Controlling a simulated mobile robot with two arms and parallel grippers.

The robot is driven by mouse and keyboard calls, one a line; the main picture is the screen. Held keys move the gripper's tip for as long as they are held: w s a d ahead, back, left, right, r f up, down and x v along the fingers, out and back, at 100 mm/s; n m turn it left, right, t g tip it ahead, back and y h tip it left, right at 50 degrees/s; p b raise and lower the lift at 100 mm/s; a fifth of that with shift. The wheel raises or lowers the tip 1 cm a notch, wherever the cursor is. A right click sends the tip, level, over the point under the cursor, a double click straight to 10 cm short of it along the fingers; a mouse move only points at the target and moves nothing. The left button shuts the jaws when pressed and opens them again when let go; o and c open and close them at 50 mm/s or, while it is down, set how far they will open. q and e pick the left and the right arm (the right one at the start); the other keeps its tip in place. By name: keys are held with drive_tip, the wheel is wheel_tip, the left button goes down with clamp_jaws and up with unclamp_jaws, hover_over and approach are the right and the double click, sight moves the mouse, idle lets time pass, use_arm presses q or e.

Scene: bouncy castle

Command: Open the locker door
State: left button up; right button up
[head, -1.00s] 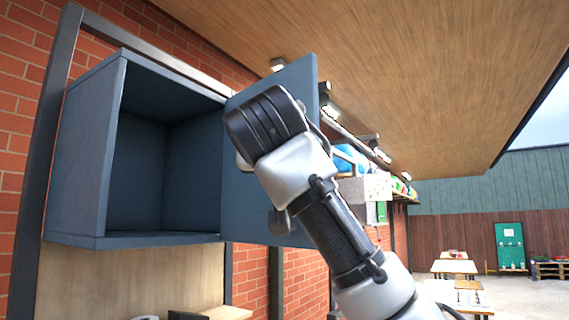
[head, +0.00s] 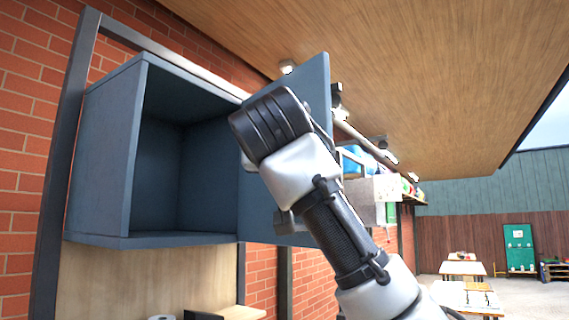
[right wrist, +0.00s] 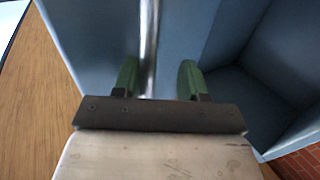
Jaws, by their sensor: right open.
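The blue-grey locker (head: 112,160) hangs on the brick wall at the left in the head view, with its empty inside showing. Its door (head: 316,92) stands swung wide open at the locker's right side, partly hidden behind my right arm. In the right wrist view, the door panel (right wrist: 88,45) is at the left and the locker interior (right wrist: 285,55) at the right. My right gripper (right wrist: 158,78) is open, its green fingers apart on either side of the silver door handle (right wrist: 149,35). Contact with the handle cannot be told. The fingers are hidden in the head view. My left gripper is out of view.
A wooden ceiling (head: 420,70) with small lamps hangs overhead. A shelf with colourful items (head: 405,188) lies beyond the door. White tables (head: 462,267) stand far off at the right, where the ground is mostly open.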

drive_tip(key=shift+s+d+r, duration=0.2)
drive_tip(key=shift+s+r, duration=0.05)
drive_tip(key=shift+r, duration=0.3)
drive_tip(key=shift+s, duration=0.1)
drive_tip(key=s+a+b, duration=0.1)
drive_tip(key=s+b, duration=0.4)
drive_tip(key=s, duration=0.5)
drive_tip(key=shift+a+f, duration=0.35)
drive_tip(key=shift+f, duration=0.05)
drive_tip(key=shift+w+f, duration=0.1)
